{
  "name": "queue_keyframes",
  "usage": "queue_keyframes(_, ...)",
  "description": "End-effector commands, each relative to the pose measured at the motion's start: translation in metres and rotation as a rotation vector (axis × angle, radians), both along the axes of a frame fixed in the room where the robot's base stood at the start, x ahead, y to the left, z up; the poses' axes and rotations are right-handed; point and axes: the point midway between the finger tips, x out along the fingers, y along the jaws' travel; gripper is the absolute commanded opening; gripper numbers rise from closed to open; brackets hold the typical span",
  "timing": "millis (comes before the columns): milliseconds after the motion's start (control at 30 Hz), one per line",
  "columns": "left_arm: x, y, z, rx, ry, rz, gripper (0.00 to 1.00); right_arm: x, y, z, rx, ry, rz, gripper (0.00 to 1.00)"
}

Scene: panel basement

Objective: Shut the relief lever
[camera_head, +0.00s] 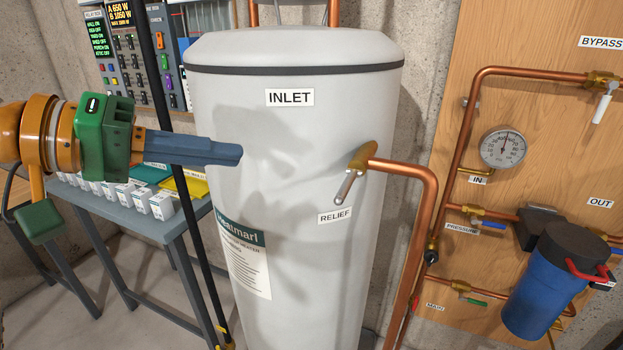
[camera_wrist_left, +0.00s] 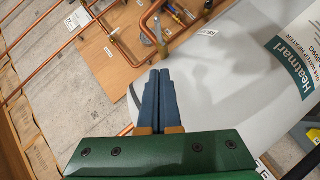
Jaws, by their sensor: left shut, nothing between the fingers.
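The relief lever (camera_head: 347,187) is a short silver handle on a brass valve (camera_head: 363,157) at the right side of the pale water heater (camera_head: 300,120). It slants down and left from the valve, above the RELIEF label (camera_head: 334,216). My left gripper (camera_head: 241,154) comes in from the left with its blue fingers shut and empty. Its tips are in front of the tank, left of the lever and apart from it. In the left wrist view the shut fingers (camera_wrist_left: 160,72) point toward the lever (camera_wrist_left: 161,42). My right gripper is not in view.
A copper pipe (camera_head: 430,220) runs from the relief valve and bends down. A wooden board (camera_head: 480,130) with a gauge (camera_head: 503,148), pipes and a blue filter (camera_head: 545,290) stands at the right. A grey table (camera_head: 150,222) with small boxes stands at the left.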

Motion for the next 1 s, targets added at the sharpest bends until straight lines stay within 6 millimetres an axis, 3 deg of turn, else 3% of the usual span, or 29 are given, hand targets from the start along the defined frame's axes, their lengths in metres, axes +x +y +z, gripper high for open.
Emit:
queue_keyframes(267, 0.009, -0.014, -0.004, -0.002, 0.006, -0.003, 0.0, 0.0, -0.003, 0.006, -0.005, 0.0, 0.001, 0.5)
queue_keyframes(667, 0.053, -0.083, -0.03, -0.005, 0.008, -0.005, 0.0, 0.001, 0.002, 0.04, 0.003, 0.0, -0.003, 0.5)
queue_keyframes(833, 0.046, -0.103, -0.046, -0.004, 0.005, -0.004, 0.0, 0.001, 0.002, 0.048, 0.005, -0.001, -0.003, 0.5)
queue_keyframes(1000, 0.044, -0.111, -0.054, -0.005, 0.005, -0.001, 0.0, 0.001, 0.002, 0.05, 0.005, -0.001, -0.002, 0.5)
